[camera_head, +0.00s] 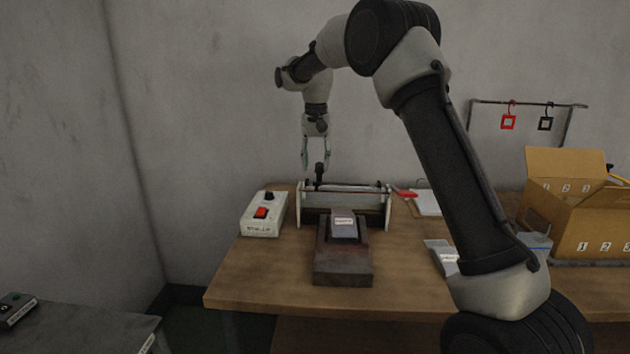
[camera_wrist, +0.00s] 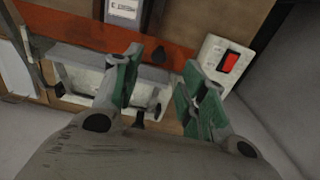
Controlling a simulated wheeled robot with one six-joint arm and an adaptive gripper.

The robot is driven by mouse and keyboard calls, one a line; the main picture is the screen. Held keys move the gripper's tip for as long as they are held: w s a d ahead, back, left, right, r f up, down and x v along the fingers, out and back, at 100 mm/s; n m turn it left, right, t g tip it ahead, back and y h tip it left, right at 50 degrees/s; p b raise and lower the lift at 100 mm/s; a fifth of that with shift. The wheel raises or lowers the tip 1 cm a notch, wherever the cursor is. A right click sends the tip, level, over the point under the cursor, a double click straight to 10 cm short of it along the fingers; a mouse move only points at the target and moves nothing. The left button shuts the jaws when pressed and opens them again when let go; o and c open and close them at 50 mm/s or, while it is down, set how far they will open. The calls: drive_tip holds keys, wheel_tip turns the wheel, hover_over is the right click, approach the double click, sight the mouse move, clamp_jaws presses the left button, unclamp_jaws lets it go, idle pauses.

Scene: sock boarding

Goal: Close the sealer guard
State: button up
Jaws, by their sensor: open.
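The sealer (camera_head: 389,212) stands on the wooden table, with pale end posts and a long bar between them. My gripper (camera_head: 317,164) points down over that knob, open, with a finger to each side. Contact cannot be made out.
A white switch box (camera_head: 263,216) with a red switch sits left of the sealer. A dark block (camera_head: 343,268) bearing a labelled grey packet (camera_head: 344,229) stands in front. An open cardboard box (camera_head: 585,225) is at the right. The table's front left is clear.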

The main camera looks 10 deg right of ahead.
wheel_tip(320, 180, down, 6)
drive_tip(key=shift+d, duration=0.1)
clamp_jaws()
